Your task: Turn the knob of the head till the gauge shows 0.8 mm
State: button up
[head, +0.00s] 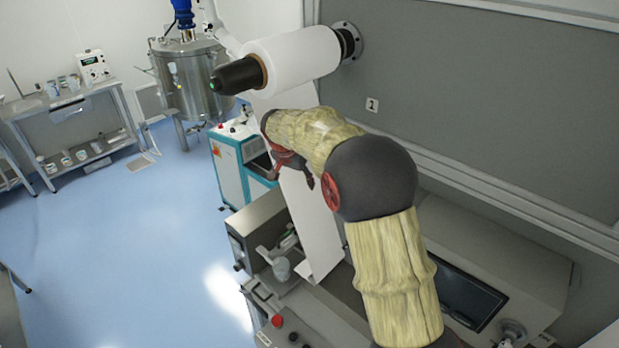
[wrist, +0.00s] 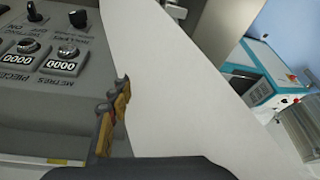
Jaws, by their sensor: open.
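My gripper (wrist: 117,100) shows in the wrist view as dark fingers with worn yellow-brown pads, open, with nothing seen between them. It is beside a hanging white web (wrist: 170,80); I cannot tell whether it touches it. In the head view my arm hides most of the gripper, with a dark part (head: 300,172) showing by the web (head: 318,235). I cannot make out the gauge or its reading. A small pale round part (head: 282,269) sits in the open metal housing (head: 258,228) below; I cannot tell if it belongs to the head.
A grey panel (wrist: 45,110) with black knobs (wrist: 78,18) and counters marked metres and pieces (wrist: 62,63) lies left in the wrist view. A white roll (head: 295,58) projects from the wall above. A teal-and-white cabinet (head: 230,165) stands behind. Blue floor at left is clear.

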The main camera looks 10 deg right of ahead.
jog(key=w+d+p, duration=0.1)
jog(key=w+d, duration=0.2)
jog(key=w, duration=0.1)
jog(key=shift+d, duration=0.2)
jog(key=p+x, duration=0.1)
jog(key=x, duration=0.2)
jog(key=shift+w+f, duration=0.1)
jog(key=shift+f, duration=0.15)
jog(key=shift+x, duration=0.75)
jog(key=shift+c, duration=1.4)
jog(key=c, duration=0.6)
jog(key=shift+n, duration=0.3)
